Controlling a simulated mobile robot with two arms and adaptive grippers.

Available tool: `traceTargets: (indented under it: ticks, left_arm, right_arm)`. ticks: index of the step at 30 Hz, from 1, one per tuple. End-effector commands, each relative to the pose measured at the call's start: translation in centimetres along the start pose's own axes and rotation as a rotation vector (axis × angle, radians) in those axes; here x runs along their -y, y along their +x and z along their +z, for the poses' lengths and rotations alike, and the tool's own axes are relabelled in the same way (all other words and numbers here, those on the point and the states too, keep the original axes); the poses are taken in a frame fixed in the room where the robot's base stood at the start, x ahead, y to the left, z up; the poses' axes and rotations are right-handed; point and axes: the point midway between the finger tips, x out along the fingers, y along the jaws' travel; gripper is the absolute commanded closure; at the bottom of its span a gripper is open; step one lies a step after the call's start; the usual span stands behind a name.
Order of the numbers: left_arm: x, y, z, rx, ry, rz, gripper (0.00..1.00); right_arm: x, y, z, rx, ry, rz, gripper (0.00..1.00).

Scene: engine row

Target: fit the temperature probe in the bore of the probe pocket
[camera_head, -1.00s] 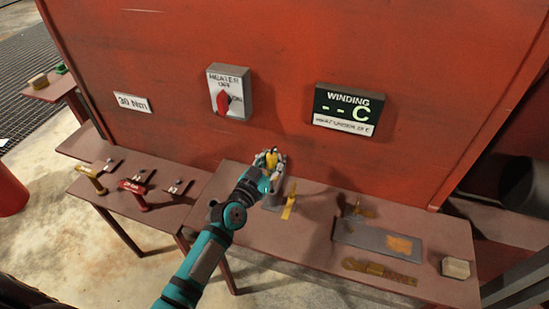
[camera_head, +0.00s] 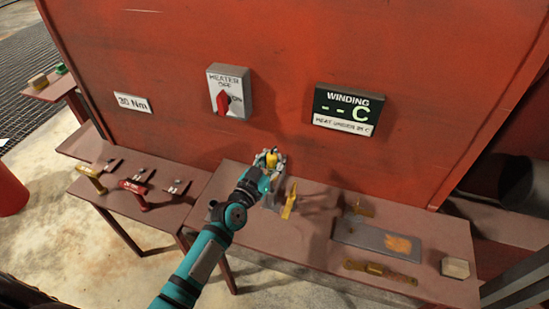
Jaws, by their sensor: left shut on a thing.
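My left gripper (camera_head: 268,161) is above the left part of the brown bench, close to the red wall. It is shut on a small yellow thing (camera_head: 271,161), which looks like the temperature probe; the fingers hide part of it. A grey block (camera_head: 274,199), which looks like the probe pocket, stands on the bench just under the gripper, partly covered by my wrist. I cannot see the bore or tell whether the probe is in it. My right gripper does not show.
A yellow upright tag (camera_head: 289,203) stands just right of the grey block. A grey plate (camera_head: 378,241), a yellow strip (camera_head: 381,273) and a pale block (camera_head: 455,267) lie further right. Yellow and red handled tools (camera_head: 133,187) are on the left shelf. The wall carries a heater switch (camera_head: 229,92) and a winding display (camera_head: 347,109).

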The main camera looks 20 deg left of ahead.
Motion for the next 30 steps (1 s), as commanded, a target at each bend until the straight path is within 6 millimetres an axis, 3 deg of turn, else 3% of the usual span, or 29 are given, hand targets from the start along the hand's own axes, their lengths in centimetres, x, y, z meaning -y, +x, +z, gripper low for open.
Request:
traceTargets:
  ticks: [30]
  left_arm:
    - [0.0, 0.1, 2.4, 0.0, 0.001, 0.0, 1.0]
  right_arm:
    - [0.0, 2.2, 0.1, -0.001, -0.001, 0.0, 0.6]
